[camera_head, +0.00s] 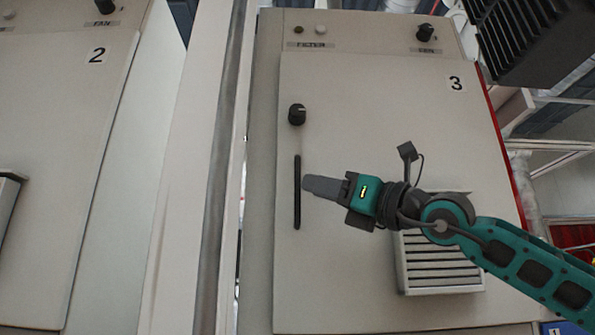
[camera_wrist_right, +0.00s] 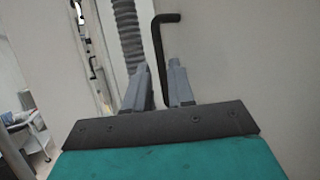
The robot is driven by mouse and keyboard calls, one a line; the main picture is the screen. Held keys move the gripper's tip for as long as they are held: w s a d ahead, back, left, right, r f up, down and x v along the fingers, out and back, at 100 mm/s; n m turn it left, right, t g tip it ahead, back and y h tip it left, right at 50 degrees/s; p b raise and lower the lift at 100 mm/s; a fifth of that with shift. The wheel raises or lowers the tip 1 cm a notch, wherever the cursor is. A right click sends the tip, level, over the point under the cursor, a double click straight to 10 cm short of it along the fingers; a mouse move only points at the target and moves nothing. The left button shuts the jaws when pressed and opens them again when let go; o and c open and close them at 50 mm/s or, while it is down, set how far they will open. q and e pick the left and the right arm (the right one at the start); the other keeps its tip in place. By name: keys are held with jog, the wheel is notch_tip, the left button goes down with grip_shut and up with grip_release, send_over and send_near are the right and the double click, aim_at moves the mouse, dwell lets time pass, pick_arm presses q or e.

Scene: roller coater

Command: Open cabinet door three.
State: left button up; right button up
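Cabinet door three (camera_head: 370,130) is a beige panel with the label "3" and looks shut in the head view. Its handle (camera_head: 297,192) is a thin black upright bar near the left edge, below a black knob (camera_head: 297,114). My right gripper (camera_head: 306,184) reaches in from the right, with its fingertips just beside the middle of the handle. In the wrist view the two grey fingers (camera_wrist_right: 157,85) are apart, and the black handle (camera_wrist_right: 157,50) shows between them, closer to the right finger. Whether a finger touches it I cannot tell. My left gripper is not in view.
A louvred vent (camera_head: 440,280) sits on the door's lower right, behind my right arm. A pale vertical post (camera_head: 185,200) stands left of the cabinet, with cabinet two (camera_head: 60,150) beyond. A dark ribbed box (camera_head: 535,40) overhangs the upper right.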

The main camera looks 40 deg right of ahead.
aim_at(300, 182)
jog(key=shift+p+x, duration=0.4)
jog(key=shift+x, duration=2.3)
grip_shut()
